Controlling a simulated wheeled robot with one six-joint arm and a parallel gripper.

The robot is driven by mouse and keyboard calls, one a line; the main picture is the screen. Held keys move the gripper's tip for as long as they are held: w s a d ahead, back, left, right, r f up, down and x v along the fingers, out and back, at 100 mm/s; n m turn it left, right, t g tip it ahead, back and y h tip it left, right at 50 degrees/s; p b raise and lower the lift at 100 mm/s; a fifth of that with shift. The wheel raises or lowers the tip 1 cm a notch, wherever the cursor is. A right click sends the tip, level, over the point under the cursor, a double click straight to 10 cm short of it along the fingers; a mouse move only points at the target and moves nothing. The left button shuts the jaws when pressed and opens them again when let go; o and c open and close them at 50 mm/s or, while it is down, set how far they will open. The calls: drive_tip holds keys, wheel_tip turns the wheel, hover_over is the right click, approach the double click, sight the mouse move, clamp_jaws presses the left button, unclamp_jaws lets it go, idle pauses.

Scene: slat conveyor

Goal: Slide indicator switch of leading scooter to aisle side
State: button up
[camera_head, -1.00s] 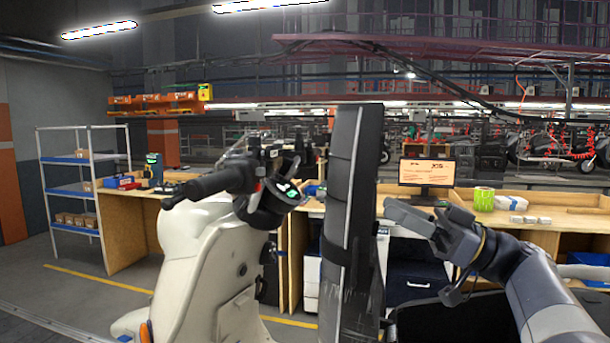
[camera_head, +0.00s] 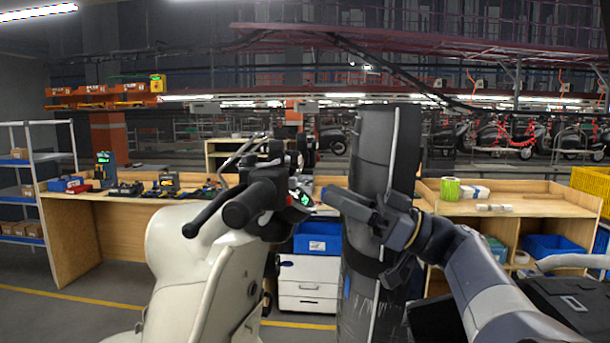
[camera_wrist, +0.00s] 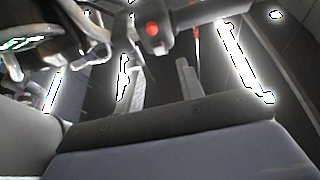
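The cream scooter (camera_head: 195,270) stands upright at centre left in the head view, its handlebar and black grip (camera_head: 243,210) at the top. A small lit green display (camera_head: 304,199) shows on the handlebar. In the wrist view, a dark switch housing (camera_wrist: 155,44) with a red button sits beside a black grip (camera_wrist: 198,12). The indicator switch itself cannot be made out. My gripper (camera_head: 365,212) is right of the handlebar, in front of the dark column. Its fingers, also in the wrist view (camera_wrist: 160,80), stand apart with nothing between them, short of the switch housing.
A dark padded column (camera_head: 372,150) stands upright right of the handlebar, behind my gripper. Wooden benches (camera_head: 120,215) with tools and a white drawer unit (camera_head: 307,285) stand behind. A blue-shelved rack (camera_head: 30,190) is at far left. More scooters (camera_head: 500,135) stand far back.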

sight(293, 183)
drive_tip(key=p+x, duration=0.2)
drive_tip(key=x, duration=0.3)
drive_tip(key=shift+w+a, duration=0.1)
drive_tip(key=shift+a, duration=0.2)
drive_tip(key=shift+c, duration=0.5)
clamp_jaws()
